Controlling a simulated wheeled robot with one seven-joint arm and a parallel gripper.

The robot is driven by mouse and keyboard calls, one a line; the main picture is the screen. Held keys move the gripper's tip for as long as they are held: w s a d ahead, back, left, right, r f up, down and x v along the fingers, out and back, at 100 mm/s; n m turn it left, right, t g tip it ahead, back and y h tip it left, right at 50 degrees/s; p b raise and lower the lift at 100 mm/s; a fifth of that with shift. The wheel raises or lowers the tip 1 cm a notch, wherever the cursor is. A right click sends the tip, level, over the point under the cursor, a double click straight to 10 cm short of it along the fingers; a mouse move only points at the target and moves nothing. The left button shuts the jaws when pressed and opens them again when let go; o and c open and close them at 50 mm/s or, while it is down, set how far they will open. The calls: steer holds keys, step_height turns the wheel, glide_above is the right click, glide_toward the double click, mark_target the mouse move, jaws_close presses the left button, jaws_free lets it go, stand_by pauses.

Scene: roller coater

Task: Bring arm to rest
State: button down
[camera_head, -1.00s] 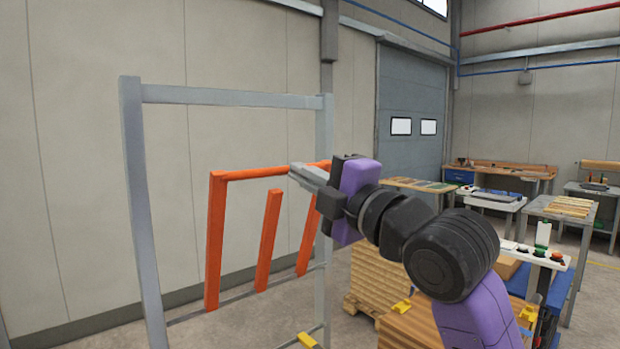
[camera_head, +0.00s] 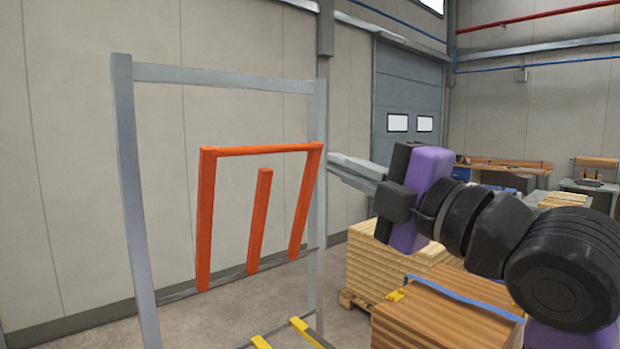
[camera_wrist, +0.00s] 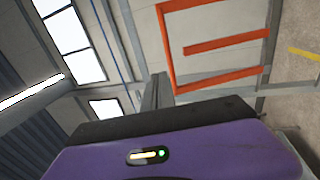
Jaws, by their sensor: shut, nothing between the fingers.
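My arm reaches in from the right of the head view, with its purple and black wrist in front of the wooden stacks. My gripper (camera_head: 338,170) points left, its fingers shut together and empty, beside the right post of the grey metal frame (camera_head: 131,190). In the wrist view the shut fingers (camera_wrist: 156,88) show above the purple housing. An orange frame part (camera_head: 205,215) with a top bar and upright bars stands within the grey frame, left of my gripper and apart from it. It also shows in the wrist view (camera_wrist: 168,50).
A pallet of stacked light boards (camera_head: 365,275) and a brown wooden stack (camera_head: 430,325) stand below my arm. Yellow-ended bars (camera_head: 262,342) show low in the grey frame. Workbenches (camera_head: 500,165) stand at the back right. Floor shows between frame and wall.

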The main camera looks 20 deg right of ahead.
steer(key=s+d+r+m+t+h, duration=0.25)
steer(key=d+m+t, duration=0.25)
steer(key=m, duration=0.4)
steer(key=s+d+f+m+h, duration=0.1)
steer(key=s+f+m+h, duration=0.25)
steer(key=f+m, duration=0.5)
steer(key=s+d+f+m+h, duration=0.25)
steer(key=f+m+h, duration=0.3)
steer(key=f, duration=0.65)
steer(key=s+a+f+g+y, duration=0.2)
steer(key=s+a+f+g, duration=0.2)
steer(key=s+f, duration=1)
steer(key=s+a+f+n+g+y, duration=0.1)
steer(key=s+a+f+g+y, duration=0.2)
steer(key=s+f, duration=1.1)
steer(key=a+f+g, duration=0.1)
steer(key=a+g, duration=0.1)
steer(key=shift+s+a+g, duration=0.3)
steer(key=shift+a, duration=0.05)
